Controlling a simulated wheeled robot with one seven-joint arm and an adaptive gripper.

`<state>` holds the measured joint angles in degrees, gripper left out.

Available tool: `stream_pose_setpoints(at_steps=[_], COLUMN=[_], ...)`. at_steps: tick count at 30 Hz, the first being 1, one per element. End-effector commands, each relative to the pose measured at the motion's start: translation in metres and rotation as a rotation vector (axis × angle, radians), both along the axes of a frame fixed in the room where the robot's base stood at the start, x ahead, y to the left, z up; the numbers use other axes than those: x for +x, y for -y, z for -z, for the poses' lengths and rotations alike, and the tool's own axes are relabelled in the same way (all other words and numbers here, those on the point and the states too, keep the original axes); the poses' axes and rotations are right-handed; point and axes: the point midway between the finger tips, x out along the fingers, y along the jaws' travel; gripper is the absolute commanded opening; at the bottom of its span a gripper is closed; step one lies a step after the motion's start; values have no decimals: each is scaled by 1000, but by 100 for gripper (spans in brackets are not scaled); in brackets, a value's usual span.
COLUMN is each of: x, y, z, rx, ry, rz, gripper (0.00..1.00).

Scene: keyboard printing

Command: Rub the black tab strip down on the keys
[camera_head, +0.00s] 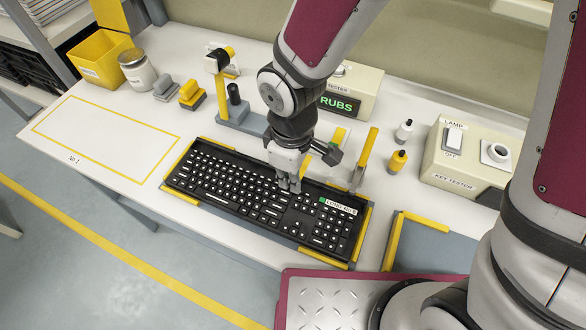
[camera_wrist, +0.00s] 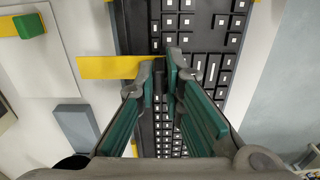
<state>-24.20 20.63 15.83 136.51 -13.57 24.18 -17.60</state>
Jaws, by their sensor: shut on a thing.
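The black keyboard (camera_head: 232,196) with white-marked keys lies in a yellow-cornered holder on the bench. It also shows beneath the fingers in the wrist view (camera_wrist: 205,42). My gripper (camera_head: 289,184) points down over the keys right of the keyboard's middle; its fingertips (camera_wrist: 170,72) are close together at the keys. It is shut on a thin dark piece, mostly hidden between the fingers. I cannot tell it from the black keys, or whether it is the black tab strip. Whether the fingertips touch the keys is unclear.
Yellow uprights (camera_head: 366,147) stand just behind the keyboard, near my gripper. A tester box reading RUBS (camera_head: 357,88), a lamp and key tester box (camera_head: 462,158) and small bottles (camera_head: 397,161) stand behind and right. A yellow-outlined area (camera_head: 105,138) at the left is empty.

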Motion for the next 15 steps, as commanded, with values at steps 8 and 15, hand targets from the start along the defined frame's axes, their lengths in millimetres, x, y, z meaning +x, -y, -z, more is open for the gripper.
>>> stream_pose_setpoints(at_steps=[8, 15], x=[0, -6], y=[0, -10], z=[0, -9], rx=[0, 1], ry=[0, -1], rz=[0, -5], gripper=[0, 0])
